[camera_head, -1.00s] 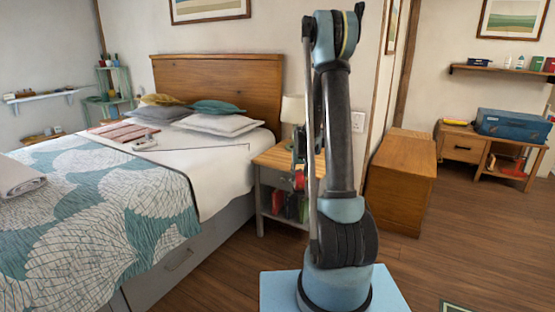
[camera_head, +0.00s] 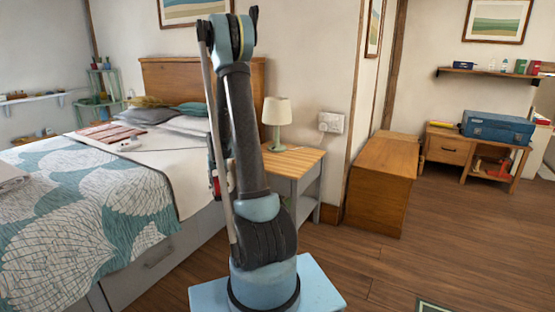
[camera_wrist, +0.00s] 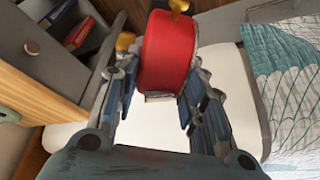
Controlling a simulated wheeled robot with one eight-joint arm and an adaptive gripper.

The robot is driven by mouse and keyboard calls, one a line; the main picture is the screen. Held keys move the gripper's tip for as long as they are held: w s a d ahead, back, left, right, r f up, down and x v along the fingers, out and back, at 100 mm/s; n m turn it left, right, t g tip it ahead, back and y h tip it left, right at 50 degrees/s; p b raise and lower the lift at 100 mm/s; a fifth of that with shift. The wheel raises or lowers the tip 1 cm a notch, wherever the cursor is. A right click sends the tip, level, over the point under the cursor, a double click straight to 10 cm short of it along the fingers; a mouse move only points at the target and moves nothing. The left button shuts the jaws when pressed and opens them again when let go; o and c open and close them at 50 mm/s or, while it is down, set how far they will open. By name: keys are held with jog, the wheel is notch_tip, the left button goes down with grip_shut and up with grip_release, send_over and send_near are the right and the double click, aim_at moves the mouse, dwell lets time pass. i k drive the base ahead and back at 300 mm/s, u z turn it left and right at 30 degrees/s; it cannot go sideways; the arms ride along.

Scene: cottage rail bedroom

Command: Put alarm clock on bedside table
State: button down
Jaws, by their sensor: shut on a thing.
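My gripper (camera_wrist: 160,85) is shut on a red round alarm clock (camera_wrist: 166,50) with brass-coloured parts, seen in the wrist view. In the head view the clock (camera_head: 215,185) shows only as a bit of red, mostly hidden behind my arm. The bedside table (camera_head: 297,160) has a wooden top and grey sides and stands to the right of the bed, partly behind my arm. The held clock appears to the left of the tabletop.
A lamp (camera_head: 277,118) stands on the bedside table, with bare wood in front of it. The bed (camera_head: 90,200) fills the left side. A wooden chest (camera_head: 382,180) stands to the right. Books (camera_wrist: 78,32) lie in the table's open shelf.

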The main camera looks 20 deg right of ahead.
aim_at(278, 158)
jog(key=z, duration=0.05)
jog(key=k, duration=1.35)
jog(key=z, duration=0.55)
jog(key=i, duration=0.95)
jog(key=u, duration=0.05)
